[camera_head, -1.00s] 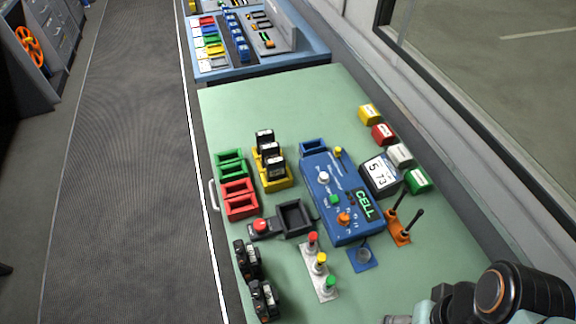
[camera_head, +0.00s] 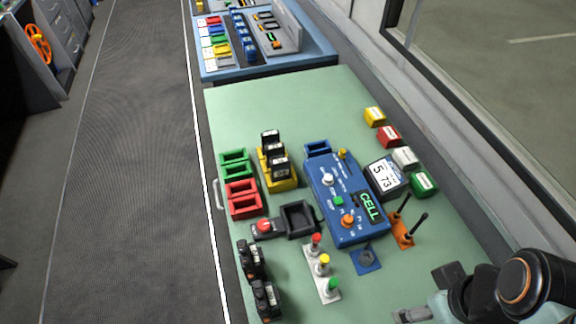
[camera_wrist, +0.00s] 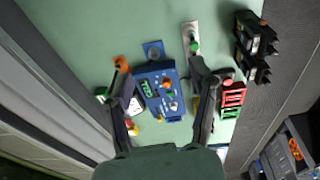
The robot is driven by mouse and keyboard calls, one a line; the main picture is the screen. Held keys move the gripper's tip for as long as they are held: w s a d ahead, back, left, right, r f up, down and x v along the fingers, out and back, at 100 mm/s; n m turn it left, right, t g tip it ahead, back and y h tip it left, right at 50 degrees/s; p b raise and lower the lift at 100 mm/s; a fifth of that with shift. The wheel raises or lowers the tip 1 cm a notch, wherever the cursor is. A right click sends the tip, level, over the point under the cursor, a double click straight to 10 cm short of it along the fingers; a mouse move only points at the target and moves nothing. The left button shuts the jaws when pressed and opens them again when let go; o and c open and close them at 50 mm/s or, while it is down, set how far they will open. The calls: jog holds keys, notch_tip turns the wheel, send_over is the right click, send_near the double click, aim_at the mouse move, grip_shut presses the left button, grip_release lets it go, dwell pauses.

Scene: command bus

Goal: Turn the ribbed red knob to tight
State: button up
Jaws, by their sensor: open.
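The red knob (camera_head: 264,226) sits on a small dark base at the left of the green table, beside a black open tray. Its ribs are too small to make out. In the wrist view it is at best a small red spot by the right finger, and I cannot be sure of it. My gripper (camera_wrist: 160,65) is open and empty, its two fingers spread above the table with the blue console (camera_wrist: 160,92) showing between them. In the head view my arm is at the bottom right, far from the knob, and the fingertips there are unclear.
Black handsets (camera_head: 251,260) stand in front of the knob, and red bins (camera_head: 243,199) lie behind it. A white strip with red, yellow and green buttons (camera_head: 323,267), the blue console (camera_head: 346,205) and orange-based levers (camera_head: 403,230) lie between knob and arm.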

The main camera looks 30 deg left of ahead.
jog(key=w+a+r+n+t, duration=0.2)
jog(key=w+r+n, duration=0.1)
jog(key=w+n, duration=0.55)
jog(key=w+a+f+n, duration=0.1)
jog(key=w+a+n, duration=0.7)
jog(key=w+n, duration=0.1)
jog(key=n+g, duration=0.4)
jog(key=n, duration=0.5)
send_over(263, 224)
jog(key=shift+h, duration=0.4)
jog(key=f, duration=1.9)
jog(key=shift+w+d+f, duration=0.15)
jog(key=shift+w+d, duration=0.05)
jog(key=shift+s+a+f, duration=0.15)
jog(key=shift+s+f, duration=0.05)
jog(key=shift+s, duration=0.05)
notch_tip(263, 224, down, 6)
jog(key=shift+f, duration=0.15)
jog(key=shift+c, duration=0.2)
